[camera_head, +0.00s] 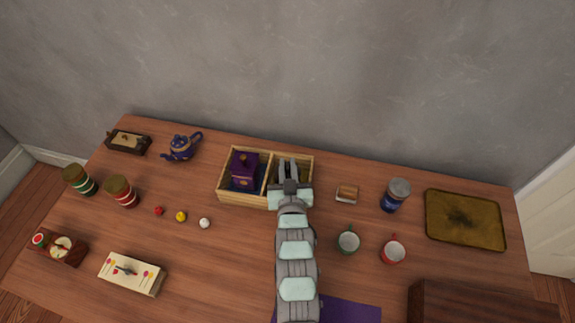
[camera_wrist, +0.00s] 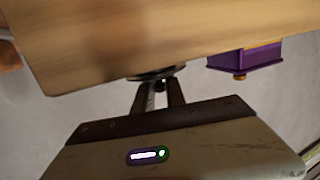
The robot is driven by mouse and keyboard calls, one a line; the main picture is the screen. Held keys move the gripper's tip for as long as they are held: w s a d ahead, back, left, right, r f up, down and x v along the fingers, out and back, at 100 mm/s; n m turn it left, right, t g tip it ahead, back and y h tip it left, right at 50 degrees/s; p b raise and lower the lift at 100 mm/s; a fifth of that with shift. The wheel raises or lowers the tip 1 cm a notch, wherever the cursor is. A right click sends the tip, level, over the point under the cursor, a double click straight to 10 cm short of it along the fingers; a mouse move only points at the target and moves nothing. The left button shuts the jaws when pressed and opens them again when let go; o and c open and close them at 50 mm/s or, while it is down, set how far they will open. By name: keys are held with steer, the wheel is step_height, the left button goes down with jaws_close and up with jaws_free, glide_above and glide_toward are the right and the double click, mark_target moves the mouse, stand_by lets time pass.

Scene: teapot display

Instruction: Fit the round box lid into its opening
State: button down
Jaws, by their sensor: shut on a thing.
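In the head view my gripper (camera_head: 289,165) reaches down into the right compartment of the divided wooden box (camera_head: 240,199). In the wrist view my gripper (camera_wrist: 158,88) is shut on a small dark knob. A dark round rim (camera_wrist: 153,74), apparently the round lid, shows just beyond the fingertips. The blurred wooden wall (camera_wrist: 130,40) of the box hides the rest of it. I cannot tell whether the lid sits in an opening, as my arm and gripper cover that compartment in the head view.
A blue teapot (camera_head: 181,148) stands to the left. A small wooden block (camera_head: 347,193), a blue jar (camera_head: 395,195) and two cups (camera_head: 348,241) (camera_head: 392,251) stand to the right.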

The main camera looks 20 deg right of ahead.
steer(key=shift+f, duration=0.3)
stand_by(0.4)
steer(key=shift+f, duration=0.35)
steer(key=shift+f, duration=0.3)
stand_by(0.8)
steer(key=shift+f, duration=0.3)
steer(key=shift+f, duration=0.25)
stand_by(0.6)
steer(key=c, duration=1.3)
jaws_free()
steer(key=shift+f, duration=0.15)
steer(key=shift+s, duration=0.15)
steer(key=p+v, duration=0.2)
steer(key=v, duration=0.8)
steer(key=shift+s+r, duration=0.2)
steer(key=shift+r, duration=0.25)
